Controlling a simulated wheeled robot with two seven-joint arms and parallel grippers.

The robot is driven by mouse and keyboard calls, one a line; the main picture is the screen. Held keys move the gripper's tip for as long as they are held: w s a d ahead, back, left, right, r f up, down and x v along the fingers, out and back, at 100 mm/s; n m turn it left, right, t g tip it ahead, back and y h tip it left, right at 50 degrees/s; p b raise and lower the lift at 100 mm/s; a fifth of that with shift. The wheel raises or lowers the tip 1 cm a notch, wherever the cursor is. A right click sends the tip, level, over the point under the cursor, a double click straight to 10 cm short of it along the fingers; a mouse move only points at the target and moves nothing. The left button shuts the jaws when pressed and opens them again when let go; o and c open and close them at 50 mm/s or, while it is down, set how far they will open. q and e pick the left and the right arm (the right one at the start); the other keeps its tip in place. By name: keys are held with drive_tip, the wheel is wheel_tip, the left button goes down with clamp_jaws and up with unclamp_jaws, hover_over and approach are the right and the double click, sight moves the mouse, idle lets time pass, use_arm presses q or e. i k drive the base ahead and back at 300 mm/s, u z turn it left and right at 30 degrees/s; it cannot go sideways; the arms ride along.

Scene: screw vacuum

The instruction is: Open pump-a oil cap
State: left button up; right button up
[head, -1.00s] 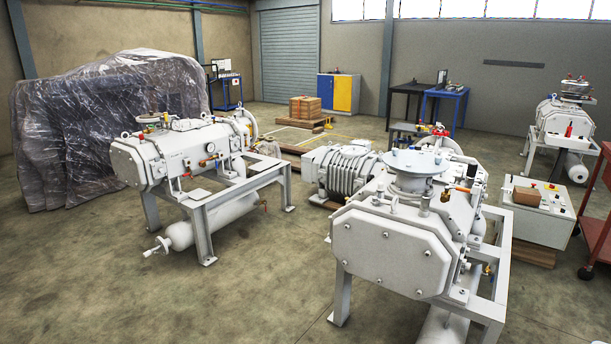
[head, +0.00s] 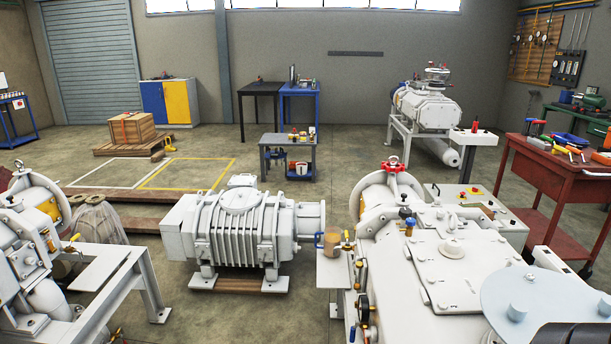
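A large white pump (head: 432,285) on a frame fills the right foreground, with a red valve handwheel (head: 394,166) at its far end. A small blue-topped fitting (head: 409,224) stands on its top. A second white pump (head: 30,240) is cut by the left edge. A third one (head: 425,108) stands at the back right. I cannot tell which is pump-a, and I cannot make out an oil cap for certain. Neither of my grippers is in view.
A finned grey blower (head: 240,232) sits on wood in the middle. A red tool cart (head: 560,172) stands at the right. A small grey cart (head: 287,155) stands behind the blower.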

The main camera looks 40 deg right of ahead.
sight(404, 200)
drive_tip(key=i, duration=1.7)
drive_tip(key=z, duration=1.8)
drive_tip(key=i, duration=0.2)
drive_tip(key=z, duration=0.25)
